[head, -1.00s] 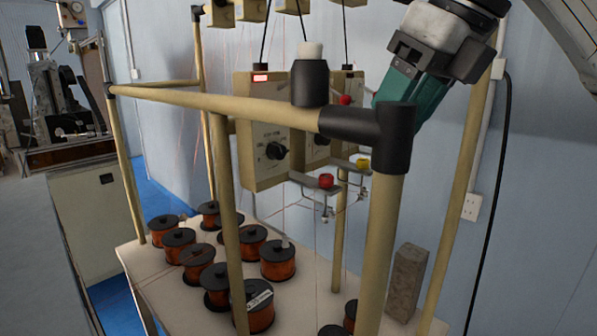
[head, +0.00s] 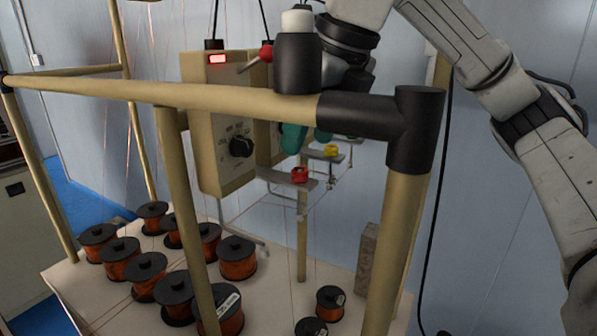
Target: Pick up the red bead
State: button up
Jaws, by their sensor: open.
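The red bead (head: 300,175) sits on the nearest of several metal brackets beside the control box, in the middle of the head view. My gripper (head: 307,140) points down behind the tan rail, with its teal fingers above and a little behind the red bead. The fingers are parted and nothing shows between them. The rail and a black fitting hide most of the gripper body. A yellow bead (head: 331,151) sits on the bracket behind the red one.
The tan rail (head: 220,97) and a black corner joint (head: 413,130) stand in front of the gripper. The control box (head: 217,150) is close on its left, with a red-knobbed lever (head: 266,52). Copper wire spools (head: 237,258) crowd the table below. Thin wires run upward.

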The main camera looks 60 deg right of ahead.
aim_at(299, 170)
jog(key=shift+s+a+p+x, duration=0.1)
jog(key=shift+p+x, duration=0.25)
jog(key=shift+x, duration=0.9)
jog(key=shift+s+a+p+x, duration=0.15)
jog(key=shift+p+x, duration=0.15)
jog(key=shift+x, duration=0.9)
jog(key=shift+f, duration=0.1)
grip_shut()
